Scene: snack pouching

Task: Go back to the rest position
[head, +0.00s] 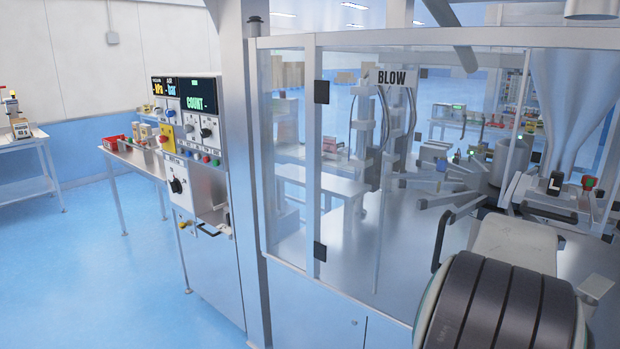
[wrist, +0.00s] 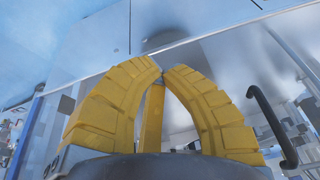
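My gripper (wrist: 163,68) shows in the wrist view with yellow ribbed fingers. The two front fingers curve inward and their tips come close together, with a narrow gap between them. A third yellow finger shows behind them. Nothing is seen held between the fingers. A pale panel and a shiny metal surface lie beyond the tips. In the head view my gripper is not seen; a dark ribbed part of my arm fills the lower right.
A glass-walled machine with a BLOW sign (head: 392,78) stands close in front. A control panel (head: 189,143) is at its left. A black handle (wrist: 273,127) lies right of my gripper in the wrist view. Blue floor (head: 90,270) is free at left, before a side table (head: 24,140).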

